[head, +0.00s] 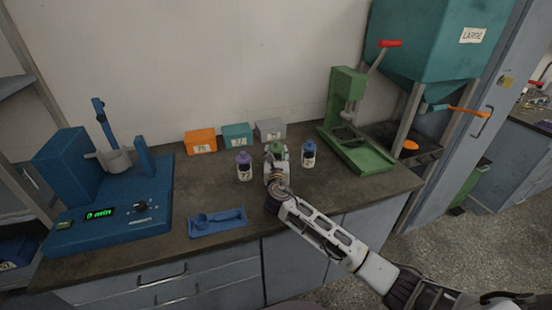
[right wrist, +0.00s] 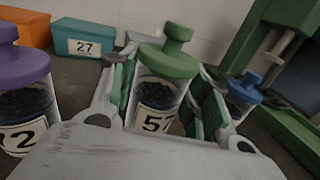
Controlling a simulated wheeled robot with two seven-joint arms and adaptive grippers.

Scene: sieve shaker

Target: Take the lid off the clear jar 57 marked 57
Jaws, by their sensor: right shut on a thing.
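The clear jar 57 (right wrist: 158,98) stands on the bench with its green lid (right wrist: 167,60) on top. The green lid also shows in the head view (head: 275,147). My right gripper (head: 276,157) reaches the jar from the front. In the right wrist view its green-padded fingers (right wrist: 160,92) lie on both sides of the jar's body, below the lid's knob, and are shut on the jar. My left gripper is not in view.
A purple-lidded jar (head: 244,168) stands left and a blue-lidded jar (head: 309,155) right, both close by. Orange (head: 201,146), teal (head: 237,140) and grey boxes (head: 270,135) line the wall. A blue tray (head: 217,227) lies in front; a green press (head: 362,153) stands right, a blue shaker (head: 115,225) left.

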